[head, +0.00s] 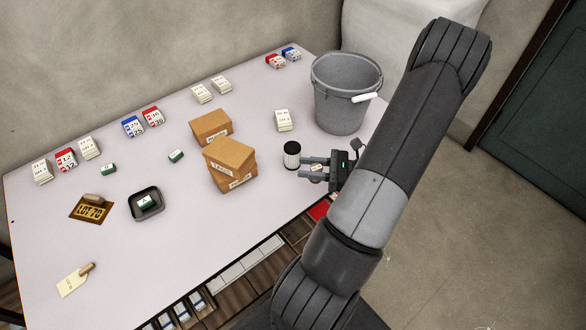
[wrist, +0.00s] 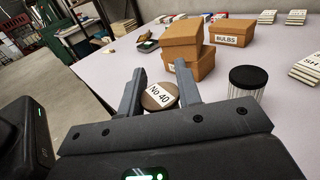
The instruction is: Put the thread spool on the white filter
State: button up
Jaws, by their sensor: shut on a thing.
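The thread spool (wrist: 158,97) shows in the wrist view as a round brown end with a white "No 40" label. It sits between the two fingers of my gripper (wrist: 160,68), which is shut on it. In the head view my gripper (head: 302,168) is at the table's right side, fingers pointing left, with the spool mostly hidden between them. I cannot tell whether the spool touches the table. The white filter (head: 292,157), a ribbed white cylinder with a black top, stands upright just beyond the fingertips. It also shows right of the fingers in the wrist view (wrist: 247,84).
Cardboard boxes (head: 229,156) are stacked left of the filter. A grey bucket (head: 342,112) stands at the back right. Card stacks (head: 283,121) line the back. The table's front left is mostly clear.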

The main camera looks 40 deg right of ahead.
jog(key=shift+d+r, duration=0.3)
jog(key=shift+r, duration=0.05)
jog(key=w+d+r+m+t+h, duration=0.5)
jog(key=d+r+m+h, duration=0.1)
jog(key=d+r+h, duration=0.3)
send_over(288, 144)
jog(key=shift+m, duration=0.3)
notch_tip(288, 144, down, 7)
jog(key=shift+w+f, duration=0.1)
jog(key=shift+f, duration=1.9)
jog(key=shift+f, duration=0.1)
jog(key=o, duration=0.9)
jog(key=shift+o, duration=0.2)
